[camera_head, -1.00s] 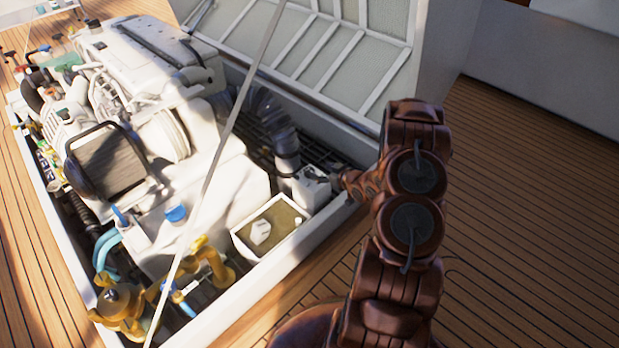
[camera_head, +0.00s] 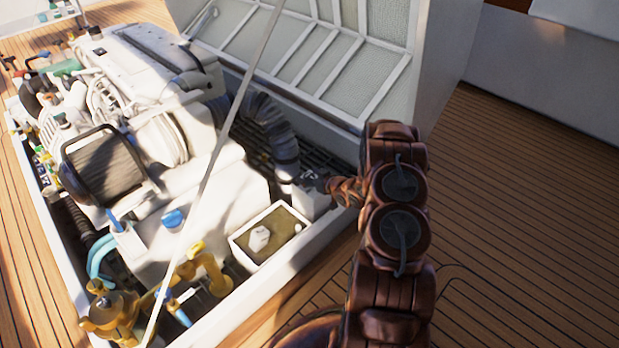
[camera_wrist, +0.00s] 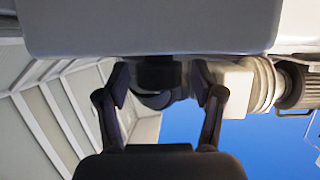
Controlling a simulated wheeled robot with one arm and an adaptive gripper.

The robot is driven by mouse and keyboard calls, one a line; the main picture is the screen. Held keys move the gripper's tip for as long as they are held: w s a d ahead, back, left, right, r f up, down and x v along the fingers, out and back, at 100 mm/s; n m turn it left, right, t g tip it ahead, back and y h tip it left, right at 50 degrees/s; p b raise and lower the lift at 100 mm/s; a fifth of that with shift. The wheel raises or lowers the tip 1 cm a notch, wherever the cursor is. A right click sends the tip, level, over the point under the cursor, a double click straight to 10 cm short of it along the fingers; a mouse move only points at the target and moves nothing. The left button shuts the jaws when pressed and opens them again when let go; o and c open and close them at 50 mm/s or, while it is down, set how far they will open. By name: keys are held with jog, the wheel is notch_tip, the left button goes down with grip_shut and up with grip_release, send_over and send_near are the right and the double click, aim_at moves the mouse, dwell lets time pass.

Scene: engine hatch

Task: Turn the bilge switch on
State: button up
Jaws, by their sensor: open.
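A small white box (camera_head: 312,204) stands at the inner right corner of the engine hatch in the head view. My gripper (camera_head: 311,181) is at the top of this box and hides part of it. In the wrist view, my gripper (camera_wrist: 160,82) is open, with its two fingers on either side of a dark, knob-like part (camera_wrist: 158,72). This part sits against a pale, smooth surface (camera_wrist: 150,28), and may be the bilge switch. I cannot tell whether the fingers touch it, nor its on or off position.
The white engine (camera_head: 165,75) fills the hatch at left. A ribbed dark hose (camera_head: 278,135) runs close behind the box. A white tray (camera_head: 243,252) stands in front of it. The raised hatch lid (camera_head: 330,60) is behind, and a thin rod (camera_head: 212,165) crosses the view.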

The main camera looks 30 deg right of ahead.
jog(key=c, duration=1.1)
jog(key=shift+c, duration=0.2)
